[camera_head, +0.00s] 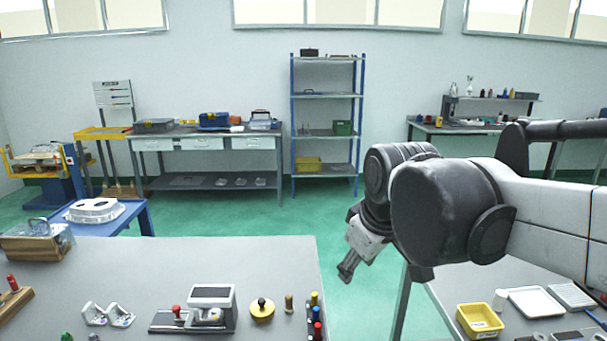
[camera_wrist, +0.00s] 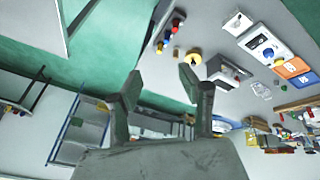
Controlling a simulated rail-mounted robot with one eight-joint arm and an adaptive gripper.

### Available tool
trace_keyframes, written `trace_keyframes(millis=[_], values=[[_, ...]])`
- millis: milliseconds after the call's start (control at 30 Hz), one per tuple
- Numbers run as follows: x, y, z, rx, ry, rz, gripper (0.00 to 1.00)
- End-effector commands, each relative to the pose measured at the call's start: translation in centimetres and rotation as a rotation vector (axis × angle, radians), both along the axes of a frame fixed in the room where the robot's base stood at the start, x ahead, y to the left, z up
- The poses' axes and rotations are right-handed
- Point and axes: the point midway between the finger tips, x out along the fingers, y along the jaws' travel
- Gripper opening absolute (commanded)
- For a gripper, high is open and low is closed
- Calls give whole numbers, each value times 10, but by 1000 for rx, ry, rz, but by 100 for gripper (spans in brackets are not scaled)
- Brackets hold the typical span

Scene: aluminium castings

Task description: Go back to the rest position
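My gripper (camera_head: 347,272) hangs in the air over the gap between the two grey tables, pointing down and to the left in the head view. My arm reaches in from the right. In the wrist view the two fingers of my gripper (camera_wrist: 160,82) stand apart with nothing between them. The gripper is open and empty and touches nothing that I can see.
The left table (camera_head: 270,260) carries castings (camera_head: 108,314), a fixture with a red knob (camera_head: 208,308) and a yellow disc (camera_head: 262,310). The right table (camera_head: 450,285) carries a yellow bin (camera_head: 480,320) and a white tray (camera_head: 536,302). Green floor lies between.

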Motion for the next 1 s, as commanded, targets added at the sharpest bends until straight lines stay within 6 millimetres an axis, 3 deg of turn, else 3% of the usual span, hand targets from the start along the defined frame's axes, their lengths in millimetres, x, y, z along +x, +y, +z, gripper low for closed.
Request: trace_keyframes(millis=[200,500,700,1000], values=[[-53,-47,-22,94,-54,-246,38],[-113,-90,-61,223,-127,-541,38],[-129,-100,-75,265,-150,-628,38],[-130,-101,-76,270,-154,-638,38]])
